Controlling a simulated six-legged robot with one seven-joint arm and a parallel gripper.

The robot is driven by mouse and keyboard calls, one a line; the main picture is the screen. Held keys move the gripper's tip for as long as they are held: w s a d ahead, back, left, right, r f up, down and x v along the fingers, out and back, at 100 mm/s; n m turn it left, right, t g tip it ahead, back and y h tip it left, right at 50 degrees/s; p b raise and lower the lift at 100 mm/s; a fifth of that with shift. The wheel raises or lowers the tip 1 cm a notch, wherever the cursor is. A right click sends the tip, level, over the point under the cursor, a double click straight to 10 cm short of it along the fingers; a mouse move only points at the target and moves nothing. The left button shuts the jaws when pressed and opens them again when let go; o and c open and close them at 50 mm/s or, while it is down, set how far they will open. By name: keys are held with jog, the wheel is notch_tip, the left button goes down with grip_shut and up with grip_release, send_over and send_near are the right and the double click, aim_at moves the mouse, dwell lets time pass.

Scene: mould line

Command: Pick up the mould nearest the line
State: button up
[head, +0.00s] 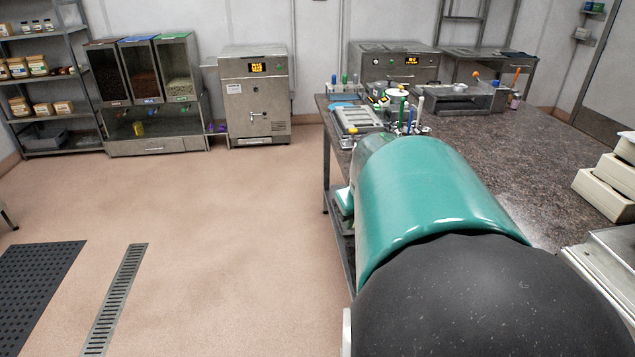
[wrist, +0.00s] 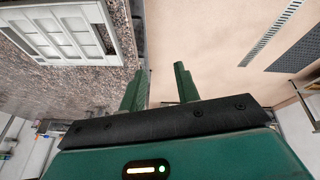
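A pale grey mould-like tray with several rectangular cavities (wrist: 62,32) lies on the speckled counter at the upper left of the wrist view, cut off by the frame edge. In the head view a similar grey tray (head: 358,121) lies near the counter's left edge. I cannot tell whether other moulds are present or which lies nearest the line. My gripper (wrist: 160,72) shows two green fingers apart, with nothing between them. It is over the floor beside the counter edge, to the right of the tray in the wrist view. The head view does not show the fingers; my green arm blocks part of the counter.
The speckled counter (head: 540,150) carries bottles and tools around the tray, a metal unit (head: 458,98) farther back and cream boxes (head: 603,190) at right. Dispensers (head: 150,75) and a steel oven (head: 256,95) stand at the back wall. The floor at left is mostly clear.

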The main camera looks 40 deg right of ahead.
jog(key=s+d+f+m, duration=0.2)
jog(key=s+d+m, duration=0.15)
jog(key=d, duration=0.65)
jog(key=shift+n, duration=0.35)
jog(key=x, duration=1.4)
jog(key=shift+s+d+f, duration=0.15)
jog(key=shift+s+d, duration=0.1)
jog(key=shift+c, duration=0.4)
grip_shut()
